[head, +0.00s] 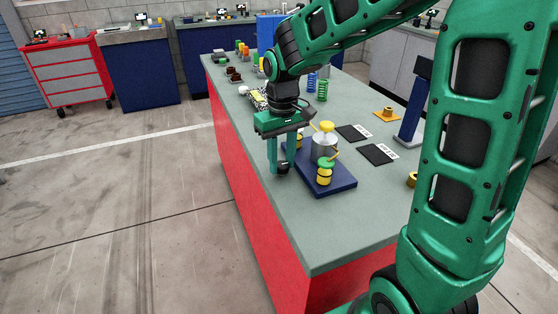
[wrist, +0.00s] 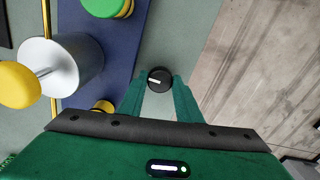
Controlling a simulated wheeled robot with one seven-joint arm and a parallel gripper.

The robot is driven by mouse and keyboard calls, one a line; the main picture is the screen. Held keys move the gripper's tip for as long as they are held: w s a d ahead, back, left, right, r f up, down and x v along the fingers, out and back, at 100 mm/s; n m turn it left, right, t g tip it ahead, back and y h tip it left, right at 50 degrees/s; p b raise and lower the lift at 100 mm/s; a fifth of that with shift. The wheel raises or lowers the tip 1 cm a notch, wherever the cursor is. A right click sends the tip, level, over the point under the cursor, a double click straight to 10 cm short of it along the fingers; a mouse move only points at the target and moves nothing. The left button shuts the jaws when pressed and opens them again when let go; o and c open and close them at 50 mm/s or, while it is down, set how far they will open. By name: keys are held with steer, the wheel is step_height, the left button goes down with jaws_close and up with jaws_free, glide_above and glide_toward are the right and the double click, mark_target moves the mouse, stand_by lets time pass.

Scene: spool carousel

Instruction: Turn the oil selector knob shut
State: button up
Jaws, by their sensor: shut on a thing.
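The oil selector knob (wrist: 158,80) is a round black dial with a white pointer line. In the wrist view the line points left. It also shows as a small dark disc (head: 283,169) in the head view, beside the blue base. My green gripper (head: 279,163) reaches down over it at the left edge of the bench. In the wrist view my gripper (wrist: 160,84) has one finger on each side of the knob and is shut on it. The fingers partly cover the knob's sides.
A blue base (head: 330,188) beside the knob carries a metal cylinder (head: 324,146) with a yellow top, and yellow and green spools (head: 324,174). Black cards (head: 377,154) lie to the right. Springs and small parts stand farther back. The near bench top is clear.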

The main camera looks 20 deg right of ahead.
mark_target(281, 163)
stand_by(0.3)
steer(key=shift+r, duration=0.1)
steer(key=o, duration=1)
step_height(281, 163, up, 11)
steer(key=shift+w+f, duration=0.1)
steer(key=shift+f, duration=0.1)
